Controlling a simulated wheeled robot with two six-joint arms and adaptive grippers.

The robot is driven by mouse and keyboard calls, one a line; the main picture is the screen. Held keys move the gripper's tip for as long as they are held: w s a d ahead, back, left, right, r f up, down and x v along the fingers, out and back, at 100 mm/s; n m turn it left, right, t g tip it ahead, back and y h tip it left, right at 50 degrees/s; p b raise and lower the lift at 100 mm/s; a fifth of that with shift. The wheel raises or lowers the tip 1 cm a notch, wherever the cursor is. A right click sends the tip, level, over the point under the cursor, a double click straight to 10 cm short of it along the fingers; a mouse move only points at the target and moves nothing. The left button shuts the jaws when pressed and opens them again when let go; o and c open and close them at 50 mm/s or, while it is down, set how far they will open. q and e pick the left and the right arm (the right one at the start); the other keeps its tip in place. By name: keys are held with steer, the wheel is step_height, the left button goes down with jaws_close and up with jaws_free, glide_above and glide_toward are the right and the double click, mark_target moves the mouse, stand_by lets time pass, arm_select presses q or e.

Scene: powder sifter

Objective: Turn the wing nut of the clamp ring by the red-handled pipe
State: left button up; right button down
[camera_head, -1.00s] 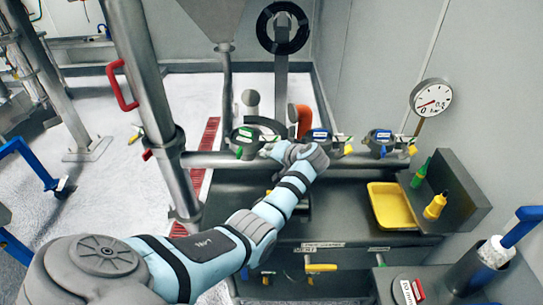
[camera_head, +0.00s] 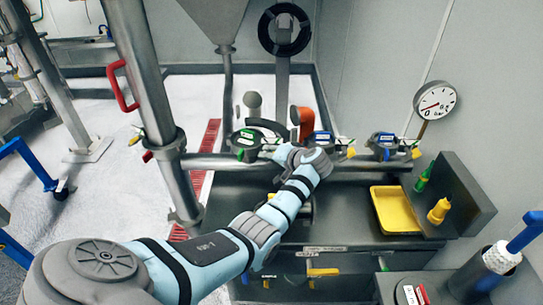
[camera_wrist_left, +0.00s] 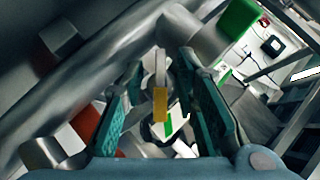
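The red-handled pipe is a thick steel upright (camera_head: 150,90) at the left in the head view, with a red handle (camera_head: 118,86) on its side. A clamp ring (camera_head: 172,143) sits around its lower part, with a small red piece (camera_head: 148,156) at its left. I cannot tell which piece is its wing nut. My left gripper (camera_head: 272,150) is to the right of this pipe, by the horizontal pipe; its fingertips barely show there. In the left wrist view its two teal fingers (camera_wrist_left: 158,105) are apart. A small yellow piece (camera_wrist_left: 160,104) shows between them; contact is unclear. My right gripper is not in view.
Valves with green (camera_head: 245,137), blue (camera_head: 321,137) and yellow (camera_head: 416,153) parts line the horizontal pipe. A gauge (camera_head: 435,101) is behind.

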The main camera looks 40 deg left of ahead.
arm_select(q)
steer(key=v, duration=1.2)
steer(key=shift+a, duration=0.1)
